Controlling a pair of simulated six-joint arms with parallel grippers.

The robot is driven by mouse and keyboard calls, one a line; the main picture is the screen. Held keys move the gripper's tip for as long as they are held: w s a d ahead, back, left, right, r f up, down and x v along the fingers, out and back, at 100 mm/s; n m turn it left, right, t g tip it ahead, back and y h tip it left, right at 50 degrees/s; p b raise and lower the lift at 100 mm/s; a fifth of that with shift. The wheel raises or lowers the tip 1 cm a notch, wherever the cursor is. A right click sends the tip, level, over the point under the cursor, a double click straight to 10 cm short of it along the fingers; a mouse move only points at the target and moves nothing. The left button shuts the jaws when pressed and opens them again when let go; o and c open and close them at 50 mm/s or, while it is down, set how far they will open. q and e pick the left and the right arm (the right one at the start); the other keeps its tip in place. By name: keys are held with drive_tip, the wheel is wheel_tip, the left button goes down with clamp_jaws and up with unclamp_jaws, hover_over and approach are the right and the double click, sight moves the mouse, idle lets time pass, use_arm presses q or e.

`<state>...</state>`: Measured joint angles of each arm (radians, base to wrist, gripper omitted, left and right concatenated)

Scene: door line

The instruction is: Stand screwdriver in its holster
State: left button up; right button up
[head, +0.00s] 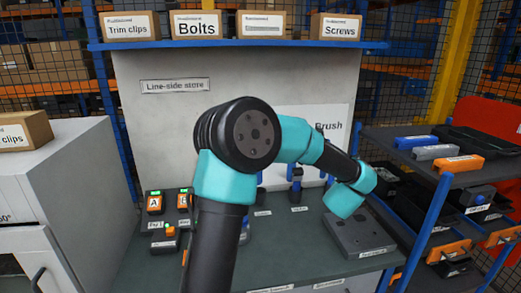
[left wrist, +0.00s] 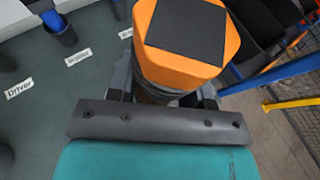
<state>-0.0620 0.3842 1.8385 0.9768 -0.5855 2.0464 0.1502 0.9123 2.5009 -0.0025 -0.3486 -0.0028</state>
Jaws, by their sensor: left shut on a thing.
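In the left wrist view my left gripper (left wrist: 165,94) is shut on a thick tool with an orange six-sided end and a black square top, apparently the screwdriver (left wrist: 180,62). Its lower part is hidden behind the gripper. In the head view my arm reaches over the bench to the right, and its gripper and the tool are hidden. A label reading Driver (left wrist: 19,88) lies on the bench. I cannot tell which holder is the screwdriver's holster. My right gripper is not in view.
A grey block with holes (head: 358,235) sits on the right of the bench (head: 300,262). Blue-topped items (head: 296,185) stand near the back. Orange boxed units (head: 155,204) are at the left. A rack with blue posts (head: 421,232) borders the right side.

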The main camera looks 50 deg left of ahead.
use_arm(q)
drive_tip(key=s+a+r+n+g+y, duration=0.1)
drive_tip(key=s+a+r+y, duration=0.1)
drive_tip(key=a, duration=1.6)
drive_tip(key=s+a+r+n+y, duration=0.1)
drive_tip(key=s+a+r+n, duration=0.1)
drive_tip(key=a, duration=1.7)
drive_tip(key=shift+s+a+n+g+y, duration=0.3)
drive_tip(key=shift+s+g+y, duration=0.1)
drive_tip(key=shift+s, duration=0.3)
drive_tip(key=shift+f, duration=3)
